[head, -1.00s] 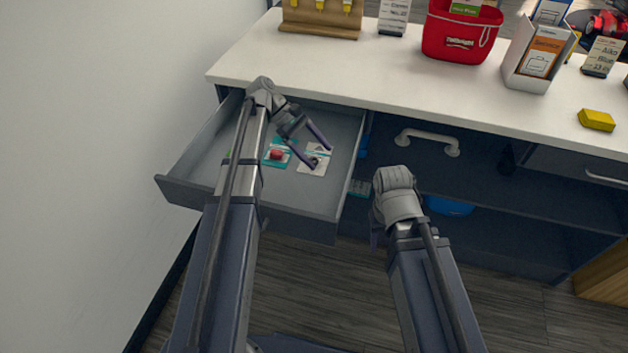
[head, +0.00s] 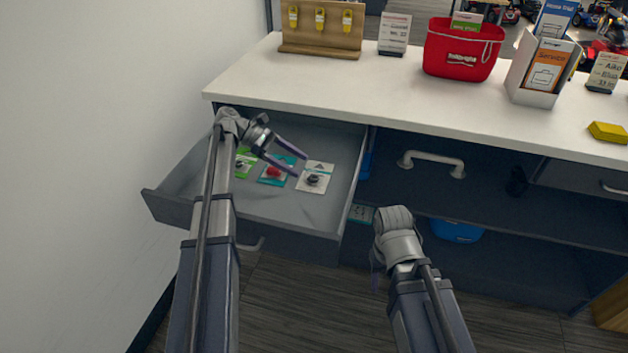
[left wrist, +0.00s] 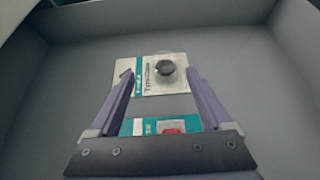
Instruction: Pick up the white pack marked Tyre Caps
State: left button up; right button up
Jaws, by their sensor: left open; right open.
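The white pack marked Tyre Caps (head: 316,169) lies flat in the open drawer (head: 290,238), the rightmost of the packs there. It has a black round part, and in the left wrist view the pack (left wrist: 151,88) shows its lettering sideways. My left gripper (head: 301,166) is open and empty above the drawer, its fingers pointing toward the pack. In the left wrist view its fingertips (left wrist: 160,72) appear on either side of the pack; I cannot tell the height gap. My right gripper (head: 377,268) is mostly hidden by its own wrist, outside the drawer.
A teal pack with a red part (head: 274,172) and a green pack (head: 243,162) lie left of the white one. Drawer walls surround them. The white counter (head: 330,75) overhangs the drawer's back and carries a red basket (head: 462,52). A white handle (head: 432,160) is at right.

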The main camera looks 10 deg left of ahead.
aim_at(311, 174)
pick_arm(q)
jog(key=b+x, duration=0.1)
jog(key=x, duration=0.1)
jog(key=s+b+x, duration=0.1)
jog(key=x, duration=0.1)
jog(key=shift+d+f, duration=0.25)
jog(key=shift+w+d, duration=0.1)
jog(key=shift+d, duration=0.2)
grip_shut()
